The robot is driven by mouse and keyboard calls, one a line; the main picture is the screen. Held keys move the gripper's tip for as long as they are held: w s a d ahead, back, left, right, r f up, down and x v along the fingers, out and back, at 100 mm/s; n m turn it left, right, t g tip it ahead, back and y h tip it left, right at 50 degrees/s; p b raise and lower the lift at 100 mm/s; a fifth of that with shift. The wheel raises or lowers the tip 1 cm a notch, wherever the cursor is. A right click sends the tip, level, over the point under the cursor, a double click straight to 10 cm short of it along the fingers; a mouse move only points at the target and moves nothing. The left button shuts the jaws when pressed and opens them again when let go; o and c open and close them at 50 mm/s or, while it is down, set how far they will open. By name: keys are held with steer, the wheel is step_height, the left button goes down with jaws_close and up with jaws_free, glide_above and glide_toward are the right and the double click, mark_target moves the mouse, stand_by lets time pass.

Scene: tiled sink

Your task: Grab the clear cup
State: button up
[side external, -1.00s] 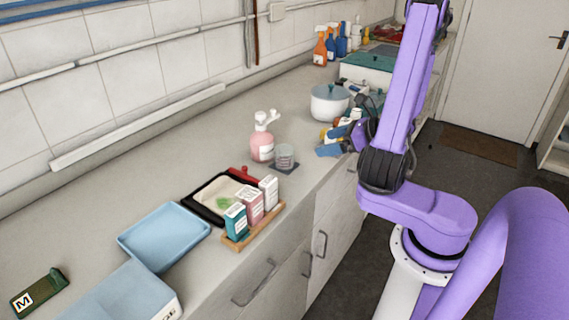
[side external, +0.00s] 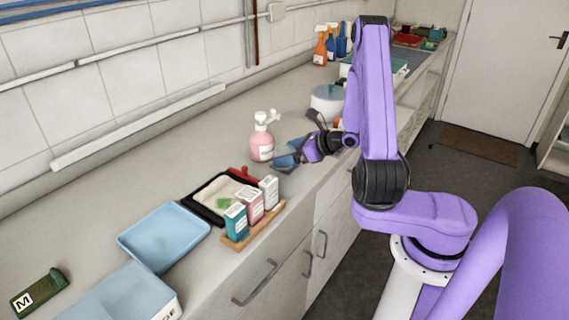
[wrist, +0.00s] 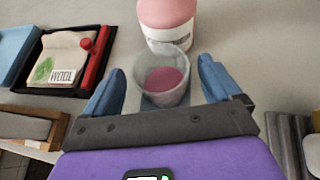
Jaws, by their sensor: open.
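The clear cup (wrist: 163,78) stands in the wrist view between the two blue fingers of my gripper (wrist: 160,92). It looks translucent, and pink shows through it. The fingers are apart, one on each side of the cup, with a gap visible at each side. In the side external view my gripper (side external: 287,158) is low over the counter, and its blue fingers hide most or all of the cup. The pink pump bottle (side external: 261,142) stands just behind the cup; it also shows in the wrist view (wrist: 166,18).
A black tray (side external: 190,203) with a red-handled item and a wooden rack (side external: 238,242) of small boxes lie to the left. A white pot (side external: 325,100) stands behind my arm. A blue tray (side external: 165,237) lies farther left. The counter behind the bottle is clear.

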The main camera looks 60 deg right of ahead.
steer(key=shift+x, duration=0.9)
steer(key=c, duration=1.2)
steer(key=shift+r, duration=0.15)
